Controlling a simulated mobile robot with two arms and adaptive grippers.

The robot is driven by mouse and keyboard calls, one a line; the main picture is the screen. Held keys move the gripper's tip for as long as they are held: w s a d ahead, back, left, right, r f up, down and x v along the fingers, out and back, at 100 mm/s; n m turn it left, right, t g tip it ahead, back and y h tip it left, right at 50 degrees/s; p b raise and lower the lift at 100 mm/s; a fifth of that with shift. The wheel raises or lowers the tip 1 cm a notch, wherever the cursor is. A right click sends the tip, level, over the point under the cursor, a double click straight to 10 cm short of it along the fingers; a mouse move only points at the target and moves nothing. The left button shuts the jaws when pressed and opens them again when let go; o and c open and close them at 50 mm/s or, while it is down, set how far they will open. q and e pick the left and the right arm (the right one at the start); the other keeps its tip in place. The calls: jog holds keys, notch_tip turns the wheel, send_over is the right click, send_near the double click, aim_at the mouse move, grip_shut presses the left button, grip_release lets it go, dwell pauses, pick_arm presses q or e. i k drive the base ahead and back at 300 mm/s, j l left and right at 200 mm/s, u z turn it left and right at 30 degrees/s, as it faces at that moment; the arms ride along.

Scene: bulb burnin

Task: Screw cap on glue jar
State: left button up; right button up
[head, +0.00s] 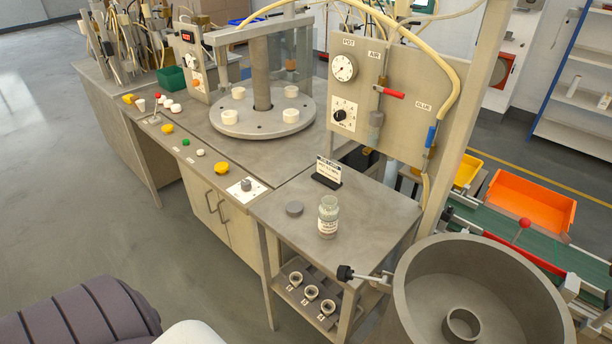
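The glue jar (328,218) is a clear glass jar with a label. It stands upright on the small grey side table (370,222). Its top looks uncapped, though the detail is small. A round grey cap (294,209) lies flat on the same table, to the left of the jar and apart from it. Neither of my grippers shows in the head view.
A small sign (327,171) stands behind the jar. A large grey bowl (405,290) is at the right front. A panel with gauge and knobs (395,95) rises behind the table. A lower shelf holds several ring-shaped parts (311,292). The table's front is clear.

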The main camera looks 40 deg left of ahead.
aim_at(328, 215)
jog(key=k+j+u, duration=0.15)
jog(key=j+u, duration=0.7)
jog(key=z, duration=0.85)
jog(key=j+z, duration=1.15)
jog(key=k+j+z, duration=0.15)
jog(key=j+z, duration=0.25)
jog(key=k+j, duration=0.2)
jog(key=j, duration=0.25)
jog(key=k+j+z, duration=0.15)
jog(key=j, duration=0.25)
jog(key=k+j, duration=0.25)
jog(key=j, duration=0.2)
jog(key=k+j+z, duration=0.1)
jog(key=k+j, duration=0.15)
jog(key=j, duration=0.15)
jog(key=k+j+z, duration=0.1)
jog(key=j, duration=0.3)
jog(key=k, duration=0.1)
